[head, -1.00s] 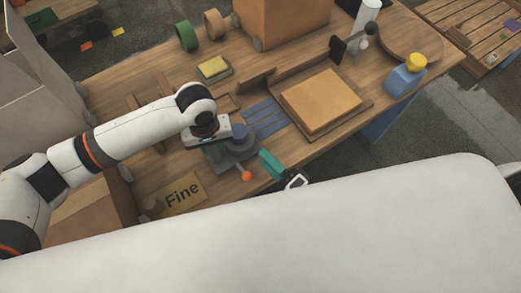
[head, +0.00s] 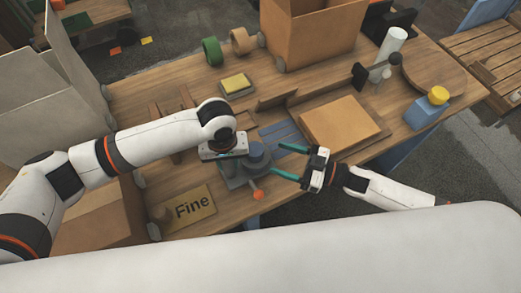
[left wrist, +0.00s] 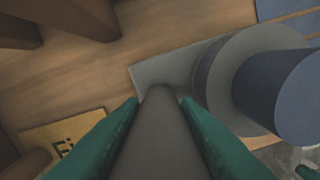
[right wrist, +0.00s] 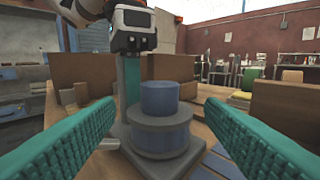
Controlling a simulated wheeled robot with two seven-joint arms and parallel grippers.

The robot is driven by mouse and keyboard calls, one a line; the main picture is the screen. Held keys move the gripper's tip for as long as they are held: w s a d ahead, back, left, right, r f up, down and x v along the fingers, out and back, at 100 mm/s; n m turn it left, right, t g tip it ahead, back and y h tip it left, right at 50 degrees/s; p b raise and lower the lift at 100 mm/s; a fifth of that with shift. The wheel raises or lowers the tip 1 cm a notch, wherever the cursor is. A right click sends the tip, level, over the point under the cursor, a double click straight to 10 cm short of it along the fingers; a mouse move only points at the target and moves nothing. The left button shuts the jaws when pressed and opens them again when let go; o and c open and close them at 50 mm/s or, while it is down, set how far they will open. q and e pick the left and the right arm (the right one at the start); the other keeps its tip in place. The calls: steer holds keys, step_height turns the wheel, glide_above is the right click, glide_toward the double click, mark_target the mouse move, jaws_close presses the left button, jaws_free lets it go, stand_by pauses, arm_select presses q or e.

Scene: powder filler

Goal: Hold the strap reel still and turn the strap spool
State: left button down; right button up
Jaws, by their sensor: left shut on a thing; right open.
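The strap reel is a grey base with an upright grey post, which shows in the left wrist view (left wrist: 155,135); in the head view its base (head: 236,182) sits near the table's front edge. The strap spool, a blue-grey cylinder on a grey disc, stands on the base beside the post, in the head view (head: 257,155) and the right wrist view (right wrist: 160,100). My left gripper (left wrist: 158,105) is shut on the post, its green fingers on either side. My right gripper (right wrist: 160,125) is open, its green fingers pointing at the spool from the right, apart from it.
An orange ball knob (head: 258,195) sticks out at the base's front. Blue strips (head: 280,137) lie behind the spool, and a flat cardboard box (head: 340,122) lies to the right.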

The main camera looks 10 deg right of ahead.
mark_target(258, 157)
steer(key=x, duration=0.6)
steer(key=shift+w+a, duration=0.2)
steer(key=shift+a, duration=0.2)
steer(key=c, duration=1)
steer(key=shift+t, duration=0.3)
steer(key=m+t+h, duration=0.3)
steer(key=m+t, duration=0.1)
steer(key=shift+s+a+r, duration=0.1)
steer(key=shift+s+a, duration=0.2)
steer(key=m+t+h, duration=0.2)
steer(key=h, duration=0.2)
steer(key=m+t+h, duration=0.2)
steer(key=m+h, duration=0.1)
steer(key=shift+s+a+h, duration=0.1)
steer(key=shift+a+h, duration=0.15)
steer(key=shift+h, duration=0.15)
steer(key=shift+m+t, duration=0.3)
